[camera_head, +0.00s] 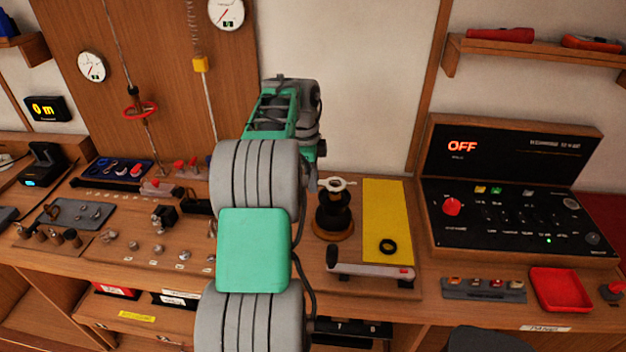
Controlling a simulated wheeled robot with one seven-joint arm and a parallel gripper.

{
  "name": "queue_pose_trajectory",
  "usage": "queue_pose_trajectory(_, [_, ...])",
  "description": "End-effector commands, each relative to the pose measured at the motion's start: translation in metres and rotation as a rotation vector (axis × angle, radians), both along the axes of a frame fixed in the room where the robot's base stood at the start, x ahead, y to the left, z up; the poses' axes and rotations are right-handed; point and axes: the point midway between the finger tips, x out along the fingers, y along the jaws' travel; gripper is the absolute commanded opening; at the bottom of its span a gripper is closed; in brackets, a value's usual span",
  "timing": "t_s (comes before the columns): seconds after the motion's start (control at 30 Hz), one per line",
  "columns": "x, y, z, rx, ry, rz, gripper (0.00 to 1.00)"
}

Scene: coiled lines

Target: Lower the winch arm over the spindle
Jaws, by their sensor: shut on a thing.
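The spindle appears to be the dark, stepped spool (333,222) on a brown round base, upright on the bench right of my arm. A pale piece with a ring-like middle (338,184) is at its top; it looks like the winch arm, but I cannot tell whether it touches the spool. My gripper (318,184) is mostly hidden behind my own grey and green arm links. Its visible part reaches the left end of the pale piece and is shut on it. The fingertips do not show clearly.
A silver bar with a red end (370,270) lies in front of the spool. A control console (510,215) reading OFF and a red tray (560,290) stand farther right.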

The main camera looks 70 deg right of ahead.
Motion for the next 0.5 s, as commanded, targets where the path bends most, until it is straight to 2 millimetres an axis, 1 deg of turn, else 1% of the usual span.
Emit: queue_pose_trajectory(0.5, [0.0, 0.0, -0.017, -0.001, 0.0, 0.0, 0.0])
